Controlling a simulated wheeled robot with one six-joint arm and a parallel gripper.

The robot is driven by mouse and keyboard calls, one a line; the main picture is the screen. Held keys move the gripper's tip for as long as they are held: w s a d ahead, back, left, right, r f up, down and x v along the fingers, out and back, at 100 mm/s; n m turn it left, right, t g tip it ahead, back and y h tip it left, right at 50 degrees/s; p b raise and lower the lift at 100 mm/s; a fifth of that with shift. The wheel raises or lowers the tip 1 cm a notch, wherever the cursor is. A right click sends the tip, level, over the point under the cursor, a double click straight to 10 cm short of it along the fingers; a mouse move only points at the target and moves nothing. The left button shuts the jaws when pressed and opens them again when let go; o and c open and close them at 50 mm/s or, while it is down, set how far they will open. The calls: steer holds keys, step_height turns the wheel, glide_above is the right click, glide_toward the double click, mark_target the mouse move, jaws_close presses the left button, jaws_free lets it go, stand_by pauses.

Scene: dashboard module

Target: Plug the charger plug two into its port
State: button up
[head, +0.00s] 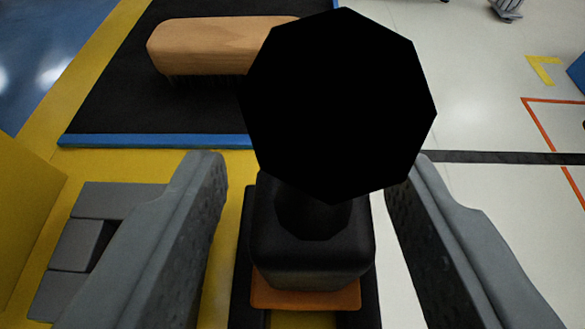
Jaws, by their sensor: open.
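My gripper (315,165) is open. Its two grey fingers reach up from the bottom left and bottom right. Between them is a dark block with rounded edges (310,255), on an orange base (305,295). A large flat black octagonal piece (340,105) stands in front of the block's top and hides part of it. I cannot tell whether the block or the octagonal piece is charger plug two. Gaps show on both sides of the block; the right finger's tip is close to the octagon's lower right edge. No port can be made out.
Grey stepped blocks (110,200) lie at the left, beside a yellow panel (25,215). Pale floor (480,60) is open at the right.

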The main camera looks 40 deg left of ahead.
steer(key=shift+x, duration=1.05)
jaws_close()
steer(key=shift+r, duration=0.1)
